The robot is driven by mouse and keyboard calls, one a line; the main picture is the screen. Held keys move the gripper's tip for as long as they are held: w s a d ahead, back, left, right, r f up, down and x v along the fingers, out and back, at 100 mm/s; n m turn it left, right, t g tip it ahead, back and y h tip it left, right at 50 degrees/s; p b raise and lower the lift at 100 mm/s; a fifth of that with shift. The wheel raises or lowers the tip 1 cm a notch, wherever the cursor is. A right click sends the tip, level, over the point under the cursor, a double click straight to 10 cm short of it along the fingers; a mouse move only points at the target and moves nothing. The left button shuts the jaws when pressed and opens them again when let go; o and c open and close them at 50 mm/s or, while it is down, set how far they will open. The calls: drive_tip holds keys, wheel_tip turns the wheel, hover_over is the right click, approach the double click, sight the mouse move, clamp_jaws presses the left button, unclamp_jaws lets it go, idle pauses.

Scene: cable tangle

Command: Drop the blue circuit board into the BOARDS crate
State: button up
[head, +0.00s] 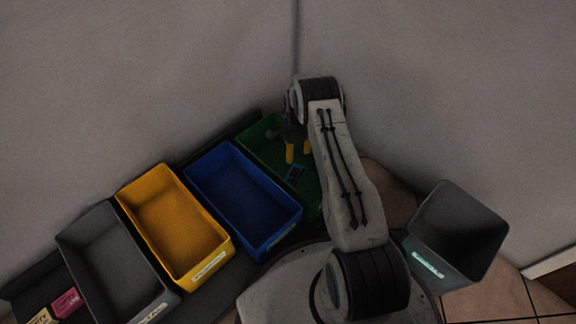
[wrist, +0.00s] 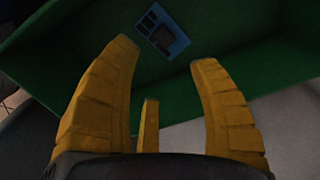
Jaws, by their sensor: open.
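The blue circuit board (head: 296,175) lies inside the green crate (head: 256,143), on its floor as far as I can tell. It also shows in the wrist view (wrist: 162,33), beyond my fingertips, with dark chips on it. My gripper (head: 298,154) has yellow fingers and hangs over the green crate. In the wrist view its fingers (wrist: 164,55) are spread apart with nothing between them, and the board is apart from them. My arm hides part of the green crate, and I cannot read a label on it. I cannot tell which crate is BOARDS.
Left of the green crate stand a blue crate (head: 240,195), a yellow crate (head: 178,222) and a grey crate (head: 112,262). Pink (head: 67,302) and beige labelled pieces are at bottom left. A dark bin (head: 460,232) stands at right. Walls close in behind.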

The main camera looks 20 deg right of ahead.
wheel_tip(320, 180, up, 12)
idle(0.6)
idle(0.5)
